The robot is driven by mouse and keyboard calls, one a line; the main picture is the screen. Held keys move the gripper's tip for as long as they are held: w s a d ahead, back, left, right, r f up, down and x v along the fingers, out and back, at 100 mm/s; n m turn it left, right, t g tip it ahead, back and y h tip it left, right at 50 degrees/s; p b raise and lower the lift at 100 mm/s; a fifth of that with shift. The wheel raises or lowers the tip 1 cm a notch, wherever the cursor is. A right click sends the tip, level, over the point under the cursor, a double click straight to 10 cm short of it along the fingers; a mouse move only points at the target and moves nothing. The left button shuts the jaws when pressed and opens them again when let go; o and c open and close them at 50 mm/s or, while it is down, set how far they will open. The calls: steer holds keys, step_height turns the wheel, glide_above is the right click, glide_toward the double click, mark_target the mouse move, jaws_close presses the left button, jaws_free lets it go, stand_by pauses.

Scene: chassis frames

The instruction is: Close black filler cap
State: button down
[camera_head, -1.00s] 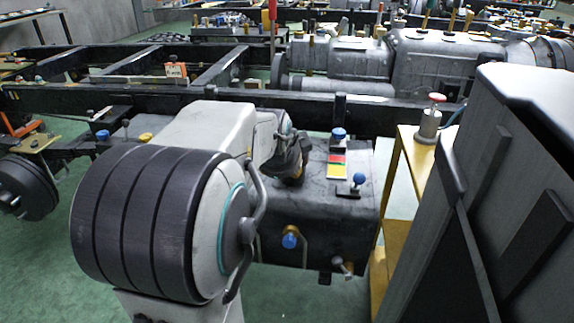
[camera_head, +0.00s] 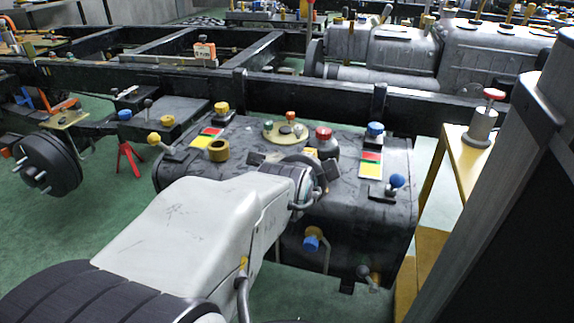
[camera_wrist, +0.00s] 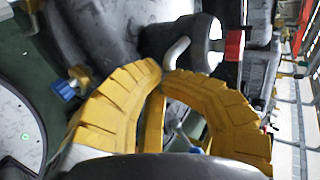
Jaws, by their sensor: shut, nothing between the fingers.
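My gripper (camera_wrist: 163,77) has two yellow padded fingers in the wrist view, their tips together with nothing held between them. Just beyond the tips is a dark, rounded, cap-like part (camera_wrist: 185,38) with a pale bent lever (camera_wrist: 177,52); I cannot tell whether it is the black filler cap. In the head view, my gripper is a dark shape (camera_head: 300,170) over the top of the black tank (camera_head: 250,135), partly hidden by my arm. No black cap is clearly distinguishable there; it may be behind my gripper.
The tank top carries a yellow cap (camera_head: 221,108), a brass collar (camera_head: 218,152), a red cap (camera_head: 323,135), a blue cap (camera_head: 375,130) and a blue-knobbed lever (camera_head: 397,181). A blue valve (camera_head: 311,243) is on its front. A yellow stand (camera_head: 455,165) is at the right; chassis rails lie behind.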

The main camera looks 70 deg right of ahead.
steer(key=c, duration=2)
jaws_free()
steer(key=shift+a+f, duration=0.15)
steer(key=shift+f, duration=0.35)
steer(key=o, duration=0.8)
steer(key=shift+r, duration=0.15)
steer(key=shift+o, duration=0.2)
steer(key=shift+d, duration=0.2)
steer(key=shift+a+r, duration=0.1)
steer(key=shift+r, duration=0.05)
steer(key=v, duration=1.1)
steer(key=shift+a+r, duration=0.2)
steer(key=shift+a, duration=0.15)
